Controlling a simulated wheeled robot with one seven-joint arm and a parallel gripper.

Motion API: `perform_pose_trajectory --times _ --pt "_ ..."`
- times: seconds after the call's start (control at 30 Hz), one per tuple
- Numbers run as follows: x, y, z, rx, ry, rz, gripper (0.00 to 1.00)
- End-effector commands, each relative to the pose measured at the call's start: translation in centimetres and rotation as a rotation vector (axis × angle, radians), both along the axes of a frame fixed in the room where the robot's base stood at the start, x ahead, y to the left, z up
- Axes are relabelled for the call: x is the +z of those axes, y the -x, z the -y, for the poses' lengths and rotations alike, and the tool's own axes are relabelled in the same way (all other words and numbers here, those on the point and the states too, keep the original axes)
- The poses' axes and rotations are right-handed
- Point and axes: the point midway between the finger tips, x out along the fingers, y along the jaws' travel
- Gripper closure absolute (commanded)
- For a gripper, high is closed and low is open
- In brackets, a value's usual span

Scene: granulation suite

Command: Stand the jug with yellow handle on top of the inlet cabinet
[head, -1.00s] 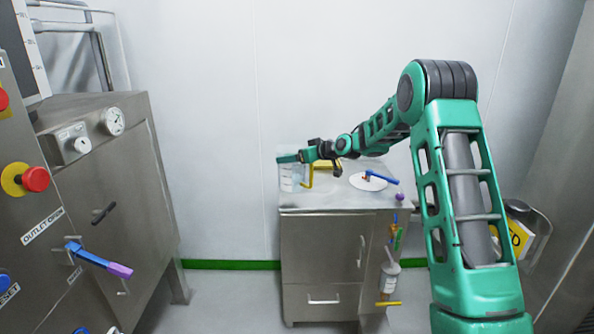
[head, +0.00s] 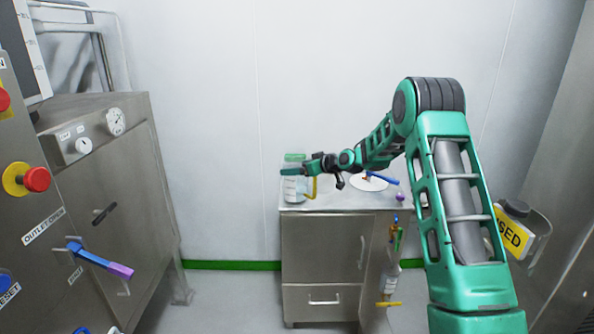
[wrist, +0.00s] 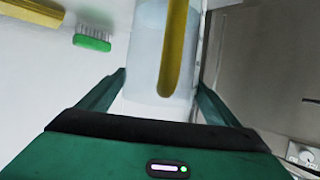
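The jug with yellow handle (head: 293,190) is a pale, translucent vessel at the left end of the steel cabinet top (head: 345,203) in the head view. It looks upright, with its handle on the right. My gripper (head: 293,171) reaches it from the right near its upper part. In the wrist view the jug (wrist: 145,60) fills the space between my two fingers (wrist: 160,85), which appear to meet its sides. The handle faces the wrist camera. Whether the jug's base touches the cabinet top is unclear.
A white disc with a blue-handled tool (head: 375,181) and a small purple knob (head: 400,196) are on the cabinet's right side. Tools hang at its right. A steel machine with levers (head: 100,170) stands left. The wrist view shows a green brush (wrist: 92,43).

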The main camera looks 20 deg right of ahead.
Motion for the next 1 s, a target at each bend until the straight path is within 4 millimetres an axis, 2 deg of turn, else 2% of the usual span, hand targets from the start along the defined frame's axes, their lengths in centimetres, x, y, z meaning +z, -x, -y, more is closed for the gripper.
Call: perform_pose_trajectory --times 0.37,0.47,0.8,1.0 --pt "0.3 0.0 0.0 0.000 0.001 0.000 0.00" --pt "0.7 0.8 0.5 -0.002 0.001 0.000 0.00" --pt "3.1 6.0 3.4 -0.003 0.001 0.000 0.00" --pt "4.3 8.5 4.7 -0.001 0.000 0.000 0.00"
